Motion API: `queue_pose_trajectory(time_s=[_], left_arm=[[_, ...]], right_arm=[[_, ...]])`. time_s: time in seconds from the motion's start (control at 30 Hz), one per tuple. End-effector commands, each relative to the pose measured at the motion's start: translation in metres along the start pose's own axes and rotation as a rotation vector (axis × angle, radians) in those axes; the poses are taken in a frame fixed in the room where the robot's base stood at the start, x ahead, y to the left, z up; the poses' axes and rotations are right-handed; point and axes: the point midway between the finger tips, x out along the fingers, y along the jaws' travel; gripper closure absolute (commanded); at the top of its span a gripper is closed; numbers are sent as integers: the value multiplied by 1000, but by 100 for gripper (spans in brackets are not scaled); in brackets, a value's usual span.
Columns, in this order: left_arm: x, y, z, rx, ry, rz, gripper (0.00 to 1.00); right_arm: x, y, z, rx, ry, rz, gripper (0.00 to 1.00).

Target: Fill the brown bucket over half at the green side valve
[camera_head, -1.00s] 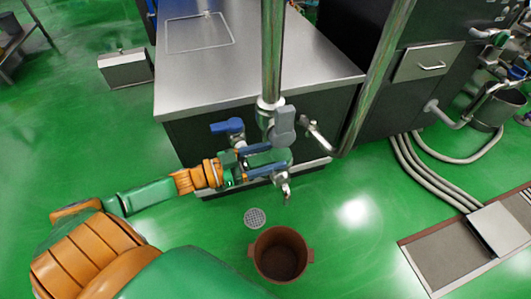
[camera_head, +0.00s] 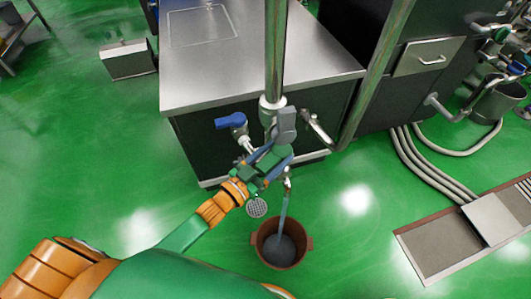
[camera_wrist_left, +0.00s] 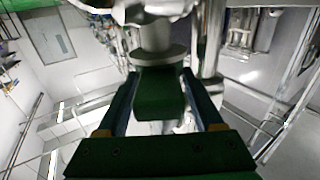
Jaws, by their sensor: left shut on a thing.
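The brown bucket (camera_head: 267,258) stands upright on the floor below the side valve. A thin bluish stream (camera_head: 283,212) runs from the valve's spout (camera_head: 287,184) into it. Grey-blue liquid (camera_head: 279,248) covers the inside bottom; its exact level is hard to tell. My left gripper (camera_head: 272,160) is shut on the green valve handle, which shows between the fingers in the left wrist view (camera_wrist_left: 160,97). The gripper partly hides the valve body in the head view. My right gripper is not in view.
A blue-handled valve (camera_head: 230,121) sits just left of the pipe. A steel-topped cabinet (camera_head: 215,75) stands behind. A round floor drain (camera_head: 257,208) lies left of the bucket. Hoses (camera_head: 430,170) and a floor channel (camera_head: 440,245) lie right; the floor between is clear.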

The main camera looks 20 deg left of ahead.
Motion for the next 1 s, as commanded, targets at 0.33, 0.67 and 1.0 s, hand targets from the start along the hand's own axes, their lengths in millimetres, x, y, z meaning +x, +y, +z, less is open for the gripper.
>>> queue_pose_trajectory(time_s=[0.33,0.67,1.0], left_arm=[[0,1,2,3,-5,0,100],[0,1,1,1,-3,0,22],[-61,1,2,1,-6,0,22]], right_arm=[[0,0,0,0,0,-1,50],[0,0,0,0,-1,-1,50],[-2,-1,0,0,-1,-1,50]])
